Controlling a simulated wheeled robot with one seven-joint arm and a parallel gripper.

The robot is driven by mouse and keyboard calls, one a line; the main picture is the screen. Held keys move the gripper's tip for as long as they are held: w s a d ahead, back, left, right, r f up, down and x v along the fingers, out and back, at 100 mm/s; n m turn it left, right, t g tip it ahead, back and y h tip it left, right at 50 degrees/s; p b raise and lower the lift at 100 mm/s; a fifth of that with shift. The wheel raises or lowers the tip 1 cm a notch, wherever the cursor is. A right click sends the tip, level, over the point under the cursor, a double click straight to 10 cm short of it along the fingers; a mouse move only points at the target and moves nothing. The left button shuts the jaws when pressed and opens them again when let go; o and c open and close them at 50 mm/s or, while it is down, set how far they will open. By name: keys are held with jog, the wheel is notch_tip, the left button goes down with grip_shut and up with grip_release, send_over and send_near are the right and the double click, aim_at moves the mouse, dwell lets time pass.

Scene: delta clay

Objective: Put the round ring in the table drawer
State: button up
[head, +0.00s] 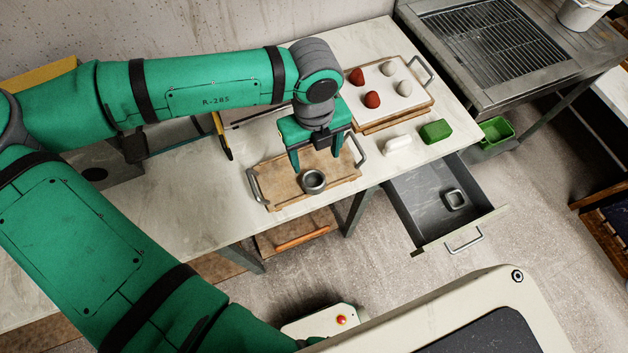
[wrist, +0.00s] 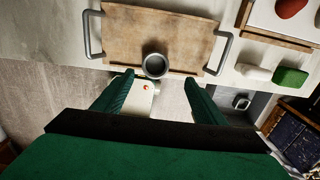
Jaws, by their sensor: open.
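The round ring (head: 314,188) is a grey, hollow, thick-walled piece on a wooden tray (head: 345,172) on the table. It also shows in the wrist view (wrist: 144,67), near the tray's lower edge. The table drawer (head: 415,200) is pulled open at the right, and a grey squarish ring (head: 449,205) lies inside it. My gripper (head: 315,161) is open and empty above the tray, fingers pointing down. In the wrist view its fingers (wrist: 159,77) are spread wide, with the round ring showing between and just beyond the tips.
The tray has a metal handle at each end. A white piece (head: 397,145) and a green block (head: 436,131) lie on the table near the drawer. Another tray (head: 405,112) behind holds red and grey lumps. A grill bench (head: 545,75) stands at the back right.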

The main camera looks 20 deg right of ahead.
send_over(314, 185)
jog(key=w, duration=0.1)
notch_tip(314, 185, down, 5)
jog(key=shift+f, duration=0.2)
jog(key=shift+s+f, duration=0.2)
jog(key=shift+f, duration=1.15)
jog(key=shift+s+f, duration=0.2)
jog(key=shift+f, duration=1.15)
jog(key=c, duration=1.3)
jog(key=shift+r, duration=0.1)
